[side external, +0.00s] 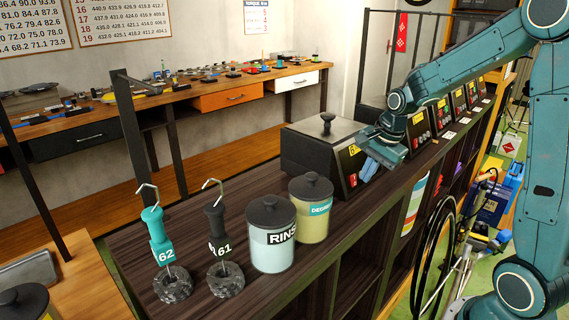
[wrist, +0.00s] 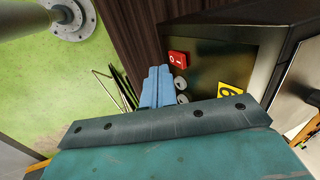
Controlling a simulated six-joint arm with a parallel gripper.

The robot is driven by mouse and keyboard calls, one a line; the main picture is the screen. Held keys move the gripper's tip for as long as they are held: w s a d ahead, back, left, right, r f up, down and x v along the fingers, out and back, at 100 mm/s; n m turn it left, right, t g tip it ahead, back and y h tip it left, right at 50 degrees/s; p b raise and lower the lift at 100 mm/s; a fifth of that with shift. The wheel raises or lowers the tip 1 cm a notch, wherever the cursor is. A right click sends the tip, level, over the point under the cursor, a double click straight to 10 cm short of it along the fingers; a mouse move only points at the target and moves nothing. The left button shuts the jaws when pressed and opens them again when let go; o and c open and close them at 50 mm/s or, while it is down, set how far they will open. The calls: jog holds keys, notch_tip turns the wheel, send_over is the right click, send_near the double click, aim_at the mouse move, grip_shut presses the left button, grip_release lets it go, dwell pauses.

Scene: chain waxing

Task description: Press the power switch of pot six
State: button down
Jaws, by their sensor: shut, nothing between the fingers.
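Pot six is the nearest dark box-shaped pot (side external: 308,150) on the bench, with a lid and black knob on top. Its front panel carries a yellow label (side external: 353,150), reading 6, and a red power switch (side external: 352,181) low down. In the wrist view the red switch (wrist: 178,58) shows clear of the fingers, above two round knobs (wrist: 181,91) and the yellow label (wrist: 229,90). My gripper (side external: 369,171) is shut and empty, its pale blue fingers in front of the panel. The fingertips (wrist: 158,69) appear just left of the switch in the wrist view; contact cannot be told.
More pots (side external: 441,115) with similar panels line the bench behind my wrist. Rinse (side external: 270,245) and degreaser (side external: 310,225) canisters and two hooked handles, 62 (side external: 158,235) and 61 (side external: 216,235), stand in front. A black wheel or hose loop (side external: 432,250) is beside the bench.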

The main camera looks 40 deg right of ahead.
jog(key=shift+w+f, duration=0.15)
jog(key=shift+w, duration=0.65)
jog(key=shift+w, duration=0.1)
jog(key=shift+w+g, duration=0.25)
jog(key=shift+g, duration=0.15)
jog(key=shift+s+f, duration=0.1)
jog(key=shift+s, duration=0.1)
jog(key=shift+s+f, duration=0.25)
jog(key=shift+s, duration=0.2)
jog(key=shift+s, duration=0.2)
